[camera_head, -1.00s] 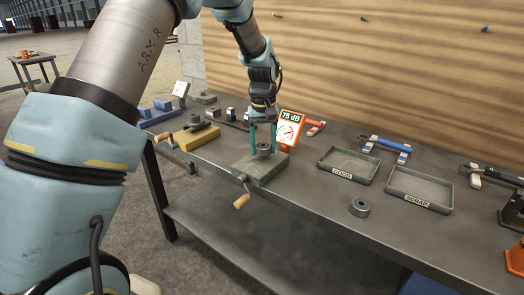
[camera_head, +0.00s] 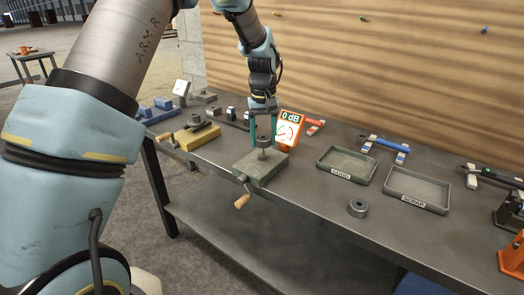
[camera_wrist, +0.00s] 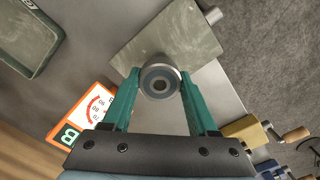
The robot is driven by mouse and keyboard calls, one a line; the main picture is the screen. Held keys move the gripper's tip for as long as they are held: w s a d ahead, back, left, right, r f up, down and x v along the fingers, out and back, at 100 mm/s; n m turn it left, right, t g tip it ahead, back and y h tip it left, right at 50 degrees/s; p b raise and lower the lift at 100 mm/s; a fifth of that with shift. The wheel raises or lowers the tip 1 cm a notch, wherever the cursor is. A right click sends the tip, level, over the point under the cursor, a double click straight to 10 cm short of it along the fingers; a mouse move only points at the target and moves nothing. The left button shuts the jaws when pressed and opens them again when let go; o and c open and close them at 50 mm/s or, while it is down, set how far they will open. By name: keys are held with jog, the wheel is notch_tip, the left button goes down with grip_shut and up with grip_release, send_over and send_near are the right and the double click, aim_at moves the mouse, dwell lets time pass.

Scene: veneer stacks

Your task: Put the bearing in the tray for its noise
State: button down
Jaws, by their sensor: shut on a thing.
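My gripper (camera_head: 264,136) is shut on a grey ring-shaped bearing (camera_head: 263,141), held just above the spindle of the grey test block (camera_head: 252,173) with a crank handle. In the wrist view the bearing (camera_wrist: 160,96) sits between the teal fingers, over the block (camera_wrist: 190,35). The orange noise meter (camera_head: 289,129) behind the block reads 0 dB. The tray marked GOOD (camera_head: 340,172) and the tray marked SCRAP (camera_head: 412,199) stand to the right and look empty.
A second grey ring (camera_head: 357,208) lies on the bench in front of the trays. A blue-handled tool (camera_head: 385,143) lies behind them, and an orange item (camera_head: 512,258) stands at the right. A yellow block (camera_head: 196,138) with a handle stands left of the test block.

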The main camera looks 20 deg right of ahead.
jog(key=shift+r, duration=0.1)
jog(key=shift+r+p, duration=1.5)
jog(key=shift+r, duration=0.5)
jog(key=shift+f, duration=0.1)
jog(key=w+a+f+n, duration=0.1)
jog(key=w+a+f, duration=0.15)
jog(key=a, duration=0.65)
jog(key=w+a+f, duration=0.2)
jog(key=a+f, duration=0.2)
jog(key=a, duration=0.5)
jog(key=w+a+f+n, duration=0.1)
jog(key=w+a+f, duration=0.2)
jog(key=a, duration=0.7)
jog(key=s+a+f, duration=0.1)
jog(key=a+f, duration=0.1)
jog(key=a, duration=0.4)
jog(key=s+a+f+n, duration=0.1)
jog(key=s+a+f, duration=0.1)
jog(key=a, duration=0.4)
jog(key=shift+s+b, duration=0.15)
jog(key=shift+b, duration=0.15)
